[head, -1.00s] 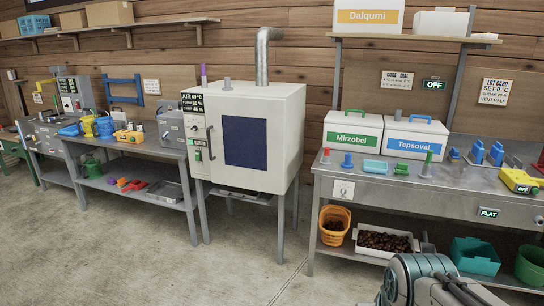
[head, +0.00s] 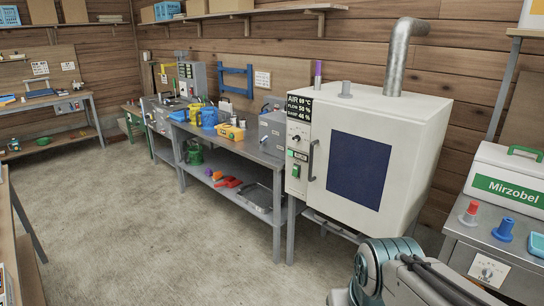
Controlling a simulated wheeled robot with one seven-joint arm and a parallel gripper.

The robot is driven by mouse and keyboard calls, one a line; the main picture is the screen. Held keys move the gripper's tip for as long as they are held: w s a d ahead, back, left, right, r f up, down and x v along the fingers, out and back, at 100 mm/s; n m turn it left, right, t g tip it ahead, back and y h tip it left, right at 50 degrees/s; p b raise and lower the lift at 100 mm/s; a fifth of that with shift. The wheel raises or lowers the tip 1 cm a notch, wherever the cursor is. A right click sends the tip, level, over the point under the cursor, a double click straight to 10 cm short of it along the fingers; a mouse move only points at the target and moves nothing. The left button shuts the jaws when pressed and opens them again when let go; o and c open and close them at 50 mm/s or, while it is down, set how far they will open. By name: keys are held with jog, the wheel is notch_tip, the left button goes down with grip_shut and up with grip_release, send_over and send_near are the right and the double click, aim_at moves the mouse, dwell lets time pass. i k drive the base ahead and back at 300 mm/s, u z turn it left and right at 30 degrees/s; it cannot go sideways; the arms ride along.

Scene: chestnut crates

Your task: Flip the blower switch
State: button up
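The white cabinet dryer (head: 425,110) stands on legs right of centre, with a dark blue window (head: 358,170) in its closed door and a metal duct on top. Its narrow left panel carries a black display (head: 299,105) reading about AIR 69 °C, FLOW 50 %, DAMP 46 %. Below that are a round dial (head: 297,138) and a small green switch or lamp (head: 290,153) beside a small dark label. My gripper is out of view; only my arm shows at the bottom.
A steel workbench (head: 262,157) with tools stands left of the dryer. A bench with the Mirzobel box (head: 504,190) is at the right. Another table edge (head: 22,225) is at the far left. The concrete floor (head: 130,210) between is clear.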

aim_at(295, 168)
jog(key=u, duration=0.15)
jog(key=i, duration=1.6)
jog(key=u, duration=0.4)
jog(key=i, duration=0.85)
jog(key=u, duration=0.2)
